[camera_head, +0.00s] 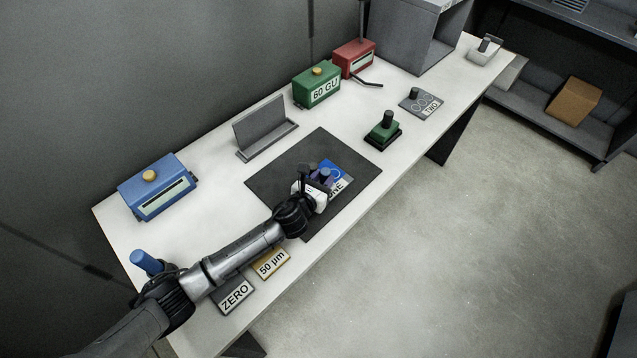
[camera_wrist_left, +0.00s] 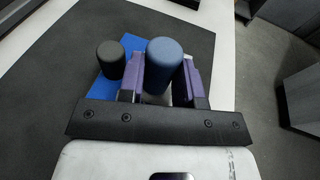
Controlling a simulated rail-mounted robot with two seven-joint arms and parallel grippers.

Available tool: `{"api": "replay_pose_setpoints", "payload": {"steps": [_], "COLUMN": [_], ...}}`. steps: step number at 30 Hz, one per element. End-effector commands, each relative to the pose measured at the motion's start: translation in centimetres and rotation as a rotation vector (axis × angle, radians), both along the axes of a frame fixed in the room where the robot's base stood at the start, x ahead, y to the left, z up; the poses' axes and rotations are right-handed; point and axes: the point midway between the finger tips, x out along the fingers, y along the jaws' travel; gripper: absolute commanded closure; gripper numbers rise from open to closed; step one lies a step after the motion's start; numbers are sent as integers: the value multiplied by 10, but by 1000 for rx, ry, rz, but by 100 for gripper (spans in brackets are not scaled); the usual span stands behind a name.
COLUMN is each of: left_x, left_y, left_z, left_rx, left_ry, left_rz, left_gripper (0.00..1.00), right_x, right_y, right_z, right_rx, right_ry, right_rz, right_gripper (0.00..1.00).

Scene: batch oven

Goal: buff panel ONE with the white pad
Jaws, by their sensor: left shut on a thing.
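Panel ONE (camera_head: 338,167), blue with a white label strip, lies on a dark mat (camera_head: 268,184). Its blue face and a black knob (camera_wrist_left: 110,62) show in the left wrist view. My left gripper (camera_head: 321,178) is over the panel, its purple fingers shut on a blue cylindrical handle (camera_wrist_left: 164,62). The lower end of that handle is hidden, so I cannot tell whether it touches the panel. The white pad (camera_head: 480,56), with a dark upright handle, stands at the table's far right end, away from my gripper. My right gripper is not in view.
A green pad (camera_head: 382,135) and panel TWO (camera_head: 424,104) lie right of the mat. Blue (camera_head: 160,188), green (camera_head: 316,86) and red (camera_head: 354,58) boxes and a grey stand (camera_head: 265,125) line the back. ZERO (camera_head: 235,296) and 50 µm (camera_head: 271,262) plates lie near my forearm.

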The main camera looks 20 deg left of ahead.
Motion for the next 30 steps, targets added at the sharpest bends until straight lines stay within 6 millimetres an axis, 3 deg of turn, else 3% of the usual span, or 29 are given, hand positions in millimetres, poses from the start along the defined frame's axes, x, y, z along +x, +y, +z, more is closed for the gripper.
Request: {"api": "replay_pose_setpoints", "payload": {"steps": [21,30], "left_x": [37,44], "left_y": [-17,-20], "left_z": [-1,0], "left_rx": [0,0], "left_ry": [0,0], "left_rz": [-1,-1], "left_gripper": [100,100], "right_x": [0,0], "right_y": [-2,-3], "right_z": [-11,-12], "right_rx": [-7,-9], "right_ry": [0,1], "right_rz": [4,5], "right_gripper": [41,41]}}
